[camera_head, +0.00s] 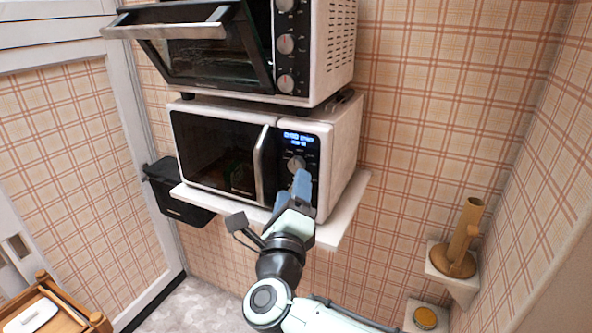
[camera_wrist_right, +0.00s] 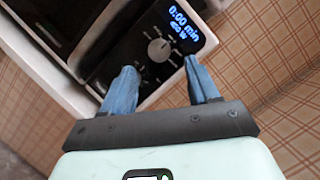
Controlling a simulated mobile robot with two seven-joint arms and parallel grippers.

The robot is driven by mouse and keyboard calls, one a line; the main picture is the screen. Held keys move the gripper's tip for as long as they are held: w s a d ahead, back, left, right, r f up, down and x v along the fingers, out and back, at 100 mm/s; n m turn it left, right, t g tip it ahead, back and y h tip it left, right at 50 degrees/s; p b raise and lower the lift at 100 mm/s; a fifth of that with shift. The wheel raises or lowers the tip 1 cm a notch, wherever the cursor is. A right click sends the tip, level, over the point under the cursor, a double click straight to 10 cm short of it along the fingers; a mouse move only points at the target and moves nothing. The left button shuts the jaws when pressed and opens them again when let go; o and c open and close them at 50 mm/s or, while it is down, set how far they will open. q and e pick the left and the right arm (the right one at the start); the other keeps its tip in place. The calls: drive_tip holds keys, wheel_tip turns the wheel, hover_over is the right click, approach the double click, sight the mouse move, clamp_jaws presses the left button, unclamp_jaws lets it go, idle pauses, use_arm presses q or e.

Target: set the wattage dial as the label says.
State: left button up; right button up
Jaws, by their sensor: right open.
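The white microwave (camera_head: 340,150) has a black control panel with a lit blue display (camera_head: 298,137). In the right wrist view the display (camera_wrist_right: 180,20) reads "0:00 min" with a smaller line, seemingly in W, below. A round grey dial (camera_head: 296,164) sits under the display; it also shows between the fingers in the wrist view (camera_wrist_right: 158,48). I cannot tell whether it is the wattage dial, and its marks are too small to read. My right gripper (camera_head: 300,182) is open, its blue fingers in front of the lower panel, apart from this dial. My left gripper is out of view.
A toaster oven (camera_head: 325,50) with its door tilted open stands on the microwave. The microwave rests on a white shelf (camera_head: 345,215). A black bin (camera_head: 178,205) hangs at left. A wooden holder (camera_head: 462,250) stands on a small shelf at right.

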sight(296, 168)
drive_tip(key=x, duration=0.5)
drive_tip(key=shift+w+d+p, duration=0.1)
drive_tip(key=shift+w+p, duration=0.25)
drive_tip(key=shift+p, duration=0.05)
drive_tip(key=shift+r, duration=0.1)
drive_tip(key=c, duration=1)
